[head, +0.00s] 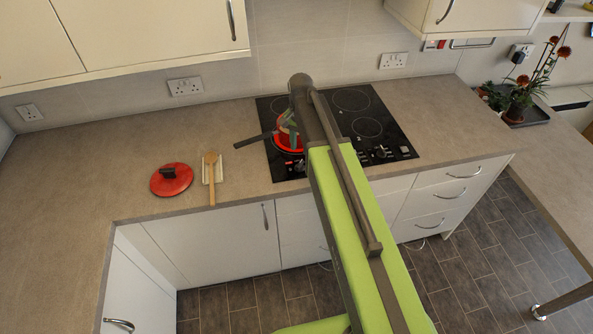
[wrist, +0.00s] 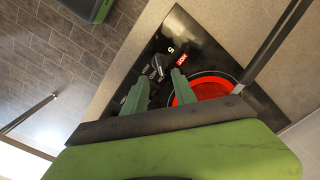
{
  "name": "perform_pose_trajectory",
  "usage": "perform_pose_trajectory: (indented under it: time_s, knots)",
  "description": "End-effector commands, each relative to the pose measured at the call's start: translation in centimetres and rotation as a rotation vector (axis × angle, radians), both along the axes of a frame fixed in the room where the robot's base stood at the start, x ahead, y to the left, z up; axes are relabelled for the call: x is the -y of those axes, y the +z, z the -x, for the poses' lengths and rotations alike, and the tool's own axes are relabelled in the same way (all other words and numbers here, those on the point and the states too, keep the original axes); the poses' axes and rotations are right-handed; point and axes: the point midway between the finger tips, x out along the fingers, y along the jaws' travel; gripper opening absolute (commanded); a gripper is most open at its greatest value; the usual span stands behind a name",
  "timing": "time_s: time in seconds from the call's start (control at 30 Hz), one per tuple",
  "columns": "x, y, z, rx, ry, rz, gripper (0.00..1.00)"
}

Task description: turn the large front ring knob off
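The black hob (head: 345,98) is set in the counter, with small knobs (head: 380,152) along its front edge. In the wrist view a dark knob (wrist: 158,66) with pale markings is just beyond my fingertips, near a red lit label (wrist: 183,60). Whether this is the large front ring knob I cannot tell for sure. My gripper (wrist: 157,82) is open, its two green fingers apart with nothing seen between them. In the head view my gripper (head: 288,126) is over the hob's left part, and my arm hides some of the hob.
A red pan (head: 283,146) stands on the hob beside my gripper, its dark handle pointing left. It also shows in the wrist view (wrist: 205,84). A red lid (head: 171,180) and a wooden spoon (head: 211,178) lie left on the counter. Drawers (head: 440,195) are below.

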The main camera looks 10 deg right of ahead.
Motion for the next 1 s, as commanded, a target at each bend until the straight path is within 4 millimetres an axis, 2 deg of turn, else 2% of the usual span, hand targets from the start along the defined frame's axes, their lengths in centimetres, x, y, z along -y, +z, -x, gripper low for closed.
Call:
perform_pose_trajectory:
  time_s: [0.03,0.2,0.33,0.43,0.7,0.93,1.0]
  knots:
    - [0.0,-2.2,0.0,0.000,0.000,0.000,0.33]
    - [0.0,-5.5,0.0,0.000,0.000,0.000,0.33]
    - [0.1,-7.4,0.0,0.000,0.000,0.000,0.33]
    - [0.1,-8.0,0.0,0.000,-0.001,0.000,0.33]
    - [0.1,-7.8,0.0,0.000,-0.001,0.000,0.33]
    - [0.1,-7.8,0.0,0.000,-0.001,0.000,0.03]
    - [0.1,-7.8,0.0,0.000,-0.001,0.000,0.00]
